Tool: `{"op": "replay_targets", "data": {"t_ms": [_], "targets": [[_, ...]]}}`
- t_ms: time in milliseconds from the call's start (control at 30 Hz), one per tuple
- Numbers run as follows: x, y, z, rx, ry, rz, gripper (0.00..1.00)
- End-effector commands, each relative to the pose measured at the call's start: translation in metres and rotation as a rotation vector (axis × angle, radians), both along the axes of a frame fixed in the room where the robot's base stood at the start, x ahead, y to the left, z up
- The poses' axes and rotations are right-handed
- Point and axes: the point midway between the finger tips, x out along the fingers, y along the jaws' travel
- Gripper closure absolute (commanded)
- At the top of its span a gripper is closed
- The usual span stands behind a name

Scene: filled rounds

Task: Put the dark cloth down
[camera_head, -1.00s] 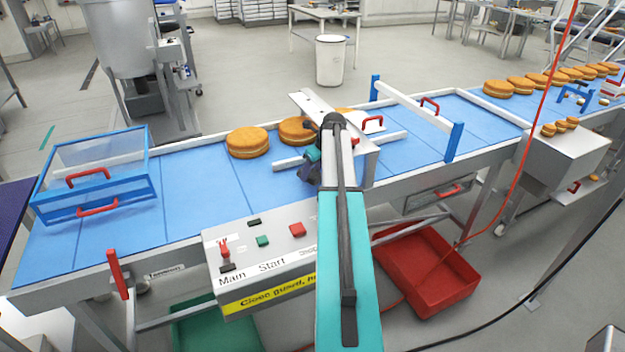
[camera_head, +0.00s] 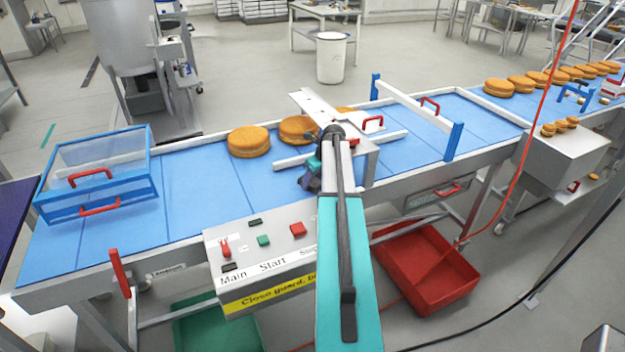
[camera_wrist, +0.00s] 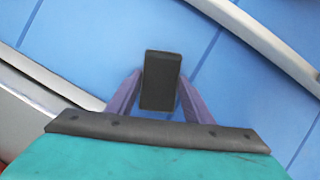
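The dark cloth (camera_wrist: 161,80) shows in the wrist view as a small, black, folded block between the two purple fingers of my gripper (camera_wrist: 160,76). The fingertips lie against its left and right sides, so my gripper looks shut on it. Blue belt surface shows behind it; I cannot tell whether it touches the belt. In the head view my gripper (camera_head: 311,178) is over the near part of the conveyor belt (camera_head: 215,195), behind the control box, and the cloth is mostly hidden by my wrist.
Round orange-brown cakes (camera_head: 249,142) stand on the belt behind my gripper. A white guide rail and metal bracket (camera_head: 372,152) are close by on the right. The control box (camera_head: 262,255) is in front. A clear blue-framed guard (camera_head: 95,175) is at left. Bare belt lies between.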

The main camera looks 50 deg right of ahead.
Motion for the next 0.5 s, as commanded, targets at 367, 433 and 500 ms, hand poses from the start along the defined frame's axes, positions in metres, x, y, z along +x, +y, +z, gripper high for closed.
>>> {"op": "replay_targets", "data": {"t_ms": [367, 433, 500], "targets": [[-0.0009, -0.0006, 0.0003, -0.001, 0.000, -0.001, 0.35], [-0.0009, -0.0006, 0.0011, -0.001, 0.000, -0.001, 0.35], [-0.0008, -0.0006, 0.0032, -0.001, 0.000, -0.001, 0.35]]}}
